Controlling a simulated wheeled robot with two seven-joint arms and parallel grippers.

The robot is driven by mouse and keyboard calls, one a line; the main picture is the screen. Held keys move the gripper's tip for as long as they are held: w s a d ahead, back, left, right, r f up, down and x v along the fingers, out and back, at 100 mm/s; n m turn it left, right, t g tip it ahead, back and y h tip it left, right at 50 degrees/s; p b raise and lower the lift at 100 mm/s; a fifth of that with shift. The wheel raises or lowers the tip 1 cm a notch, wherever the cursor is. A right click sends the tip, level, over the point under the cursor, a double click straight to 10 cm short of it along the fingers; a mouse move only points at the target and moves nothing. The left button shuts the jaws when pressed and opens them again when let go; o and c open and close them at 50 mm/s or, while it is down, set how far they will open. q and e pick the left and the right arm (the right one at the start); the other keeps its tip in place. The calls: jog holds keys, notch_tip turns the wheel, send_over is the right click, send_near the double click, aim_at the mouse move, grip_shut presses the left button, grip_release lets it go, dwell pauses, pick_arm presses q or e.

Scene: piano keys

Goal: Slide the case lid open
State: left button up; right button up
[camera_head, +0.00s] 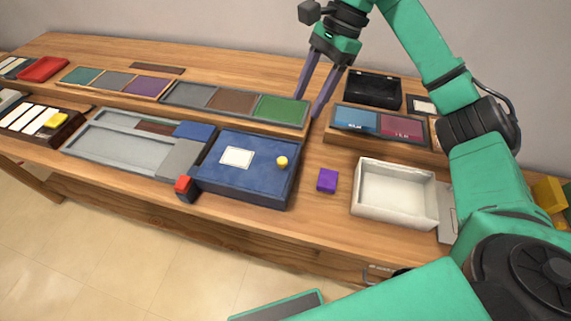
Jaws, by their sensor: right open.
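A blue case (246,188) sits near the front edge of the table. Its flat blue lid (258,157) carries a white label (236,157) and a small round yellow knob (282,162) near its right side. The lid appears to cover the case, and no opening shows. My right gripper (308,108) is open and empty, with its two long purple-grey fingers pointing down. It is behind the case and up from the knob in the picture, by the right end of the raised panel row. It is apart from the lid. My left gripper is not in view.
A purple cube (327,180) and an open white tray (394,192) stand right of the case. A red-topped block (184,188) is at its front left corner, beside a grey sliding tray (118,146). Colored panels (232,102) and a black box (373,89) stand behind.

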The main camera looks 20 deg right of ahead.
notch_tip(320, 180, down, 2)
send_near(283, 160)
jog(key=p+x, duration=0.1)
jog(key=x, duration=0.7)
jog(key=shift+f, duration=0.1)
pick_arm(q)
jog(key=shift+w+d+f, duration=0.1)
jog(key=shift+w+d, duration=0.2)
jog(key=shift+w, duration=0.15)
pick_arm(e)
grip_shut()
dwell(0.6)
